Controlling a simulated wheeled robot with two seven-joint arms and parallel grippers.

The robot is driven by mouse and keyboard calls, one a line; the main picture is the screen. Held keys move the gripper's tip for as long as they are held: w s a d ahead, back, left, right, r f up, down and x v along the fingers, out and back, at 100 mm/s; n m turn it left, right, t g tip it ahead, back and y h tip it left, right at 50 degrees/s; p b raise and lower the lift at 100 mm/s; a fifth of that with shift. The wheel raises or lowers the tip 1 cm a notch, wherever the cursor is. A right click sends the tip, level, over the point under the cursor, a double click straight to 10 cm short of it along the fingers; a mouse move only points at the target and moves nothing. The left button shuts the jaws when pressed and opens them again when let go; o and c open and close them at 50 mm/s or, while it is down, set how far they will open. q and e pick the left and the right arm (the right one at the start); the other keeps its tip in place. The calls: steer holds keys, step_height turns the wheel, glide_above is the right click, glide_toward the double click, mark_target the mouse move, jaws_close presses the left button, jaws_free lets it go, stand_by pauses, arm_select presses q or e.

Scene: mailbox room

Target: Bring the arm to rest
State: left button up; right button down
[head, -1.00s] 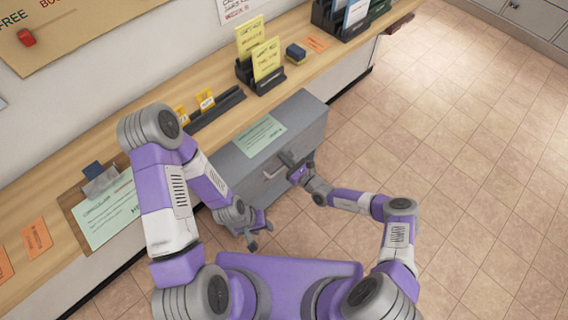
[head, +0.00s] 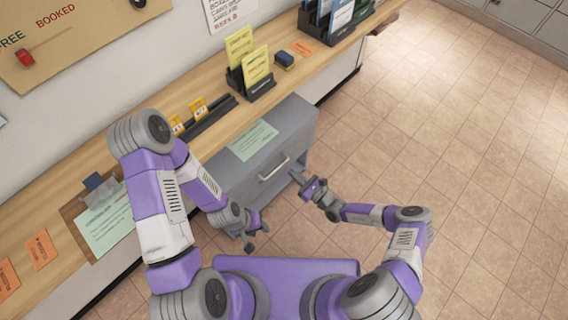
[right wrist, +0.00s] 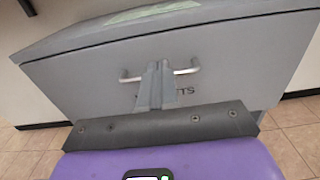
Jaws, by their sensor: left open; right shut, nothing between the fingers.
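My right gripper (head: 298,178) is shut and empty. In the head view it is just off the front of the grey cabinet (head: 302,120), to the right of and below the drawer handle (head: 273,167). In the right wrist view its closed fingers (right wrist: 156,86) overlap the middle of the handle (right wrist: 187,71), with the cabinet front (right wrist: 240,65) behind; the fingers do not grip it. The drawer looks shut. My left gripper (head: 258,240) is open and empty, low over the floor in front of the cabinet.
A green sheet (head: 253,139) lies on the cabinet top. The wooden counter (head: 215,130) behind holds yellow cards (head: 257,66) in a black stand and a clipboard with a green paper (head: 105,225). Tiled floor (head: 450,160) to the right is clear.

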steer(key=shift+p+v, duration=0.35)
steer(key=shift+v, duration=2)
steer(key=s+a+n+g+h, duration=0.1)
steer(key=s+a+n+g, duration=0.2)
steer(key=s+n+g, duration=0.4)
steer(key=s+a+n+g+h, duration=0.1)
steer(key=s+a+n+g, duration=0.1)
steer(key=s+n+g, duration=0.55)
steer(key=s+d+r+n+t+h+p, duration=0.1)
steer(key=s+d+r+n+t+h, duration=0.2)
steer(key=s+d+r+n+h, duration=0.2)
steer(key=d+r+n+h, duration=0.2)
steer(key=d+n, duration=0.1)
steer(key=n, duration=0.1)
steer(key=shift+d+r, duration=0.3)
steer(key=shift+d, duration=0.05)
